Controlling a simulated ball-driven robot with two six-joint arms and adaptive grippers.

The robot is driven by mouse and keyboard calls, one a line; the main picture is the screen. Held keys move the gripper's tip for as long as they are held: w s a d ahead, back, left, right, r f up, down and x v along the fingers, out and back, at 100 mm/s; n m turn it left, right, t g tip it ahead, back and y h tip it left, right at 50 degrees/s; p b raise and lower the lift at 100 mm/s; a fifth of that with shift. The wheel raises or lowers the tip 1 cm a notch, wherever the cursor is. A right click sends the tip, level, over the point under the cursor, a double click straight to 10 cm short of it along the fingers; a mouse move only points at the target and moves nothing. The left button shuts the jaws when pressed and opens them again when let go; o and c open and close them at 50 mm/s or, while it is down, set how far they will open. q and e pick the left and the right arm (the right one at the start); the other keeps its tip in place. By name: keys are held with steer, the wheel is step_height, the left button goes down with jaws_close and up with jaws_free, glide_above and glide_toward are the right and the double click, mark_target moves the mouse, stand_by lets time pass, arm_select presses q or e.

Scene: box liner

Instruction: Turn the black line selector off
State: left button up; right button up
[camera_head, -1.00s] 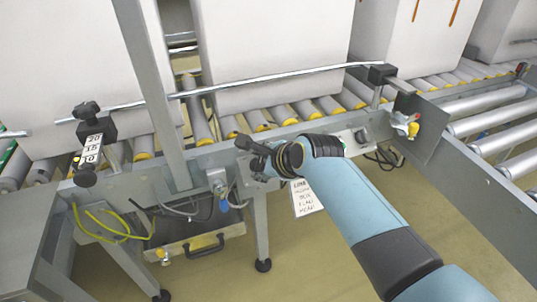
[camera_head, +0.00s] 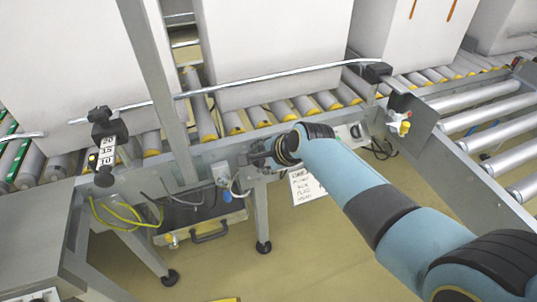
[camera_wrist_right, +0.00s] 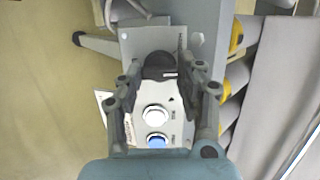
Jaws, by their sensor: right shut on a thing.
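The black line selector (camera_wrist_right: 158,66) is a dark round knob on a light control panel (camera_wrist_right: 142,100), seen in the right wrist view. A small white mark shows on its right side. My right gripper (camera_wrist_right: 160,74) has a finger on each side of the knob and is shut on it. In the head view my right gripper (camera_head: 258,158) is at the conveyor's front frame, and my wrist partly covers it. The selector cannot be made out there. My left gripper is not in view.
A paper tag (camera_head: 305,187) hangs below the conveyor frame (camera_head: 210,155). Large white boxes (camera_head: 270,50) stand on the rollers behind a metal guide rail (camera_head: 225,86).

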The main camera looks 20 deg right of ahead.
steer(key=shift+w+r, duration=0.1)
steer(key=shift+r, duration=0.05)
steer(key=o, duration=0.9)
steer(key=shift+c, duration=0.2)
steer(key=v, duration=1.2)
steer(key=shift+d, duration=0.1)
